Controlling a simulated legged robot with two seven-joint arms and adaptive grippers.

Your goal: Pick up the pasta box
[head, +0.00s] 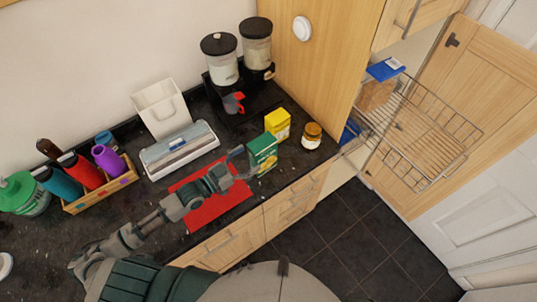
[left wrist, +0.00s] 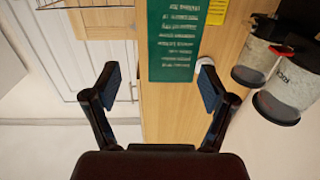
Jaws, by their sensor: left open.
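A green box (head: 262,153) stands on the dark counter near its front edge, and it is likely the pasta box. A smaller yellow box (head: 277,124) stands just behind it. My left gripper (head: 237,162) is at the left side of the green box, low over the counter. Its two fingers are open in the left wrist view (left wrist: 158,76), with nothing held. The green box (left wrist: 176,40) shows ahead of and between the fingers there, with pale lettering on its face. I cannot tell whether a finger touches it. My right gripper is not in view.
A jar (head: 312,136) stands right of the boxes. A red mat (head: 215,205) lies under my left arm. Two dispensers (head: 220,62) and a white appliance (head: 180,148) stand behind. A bottle crate (head: 112,188) is at left. A wire basket (head: 430,145) sticks out at right.

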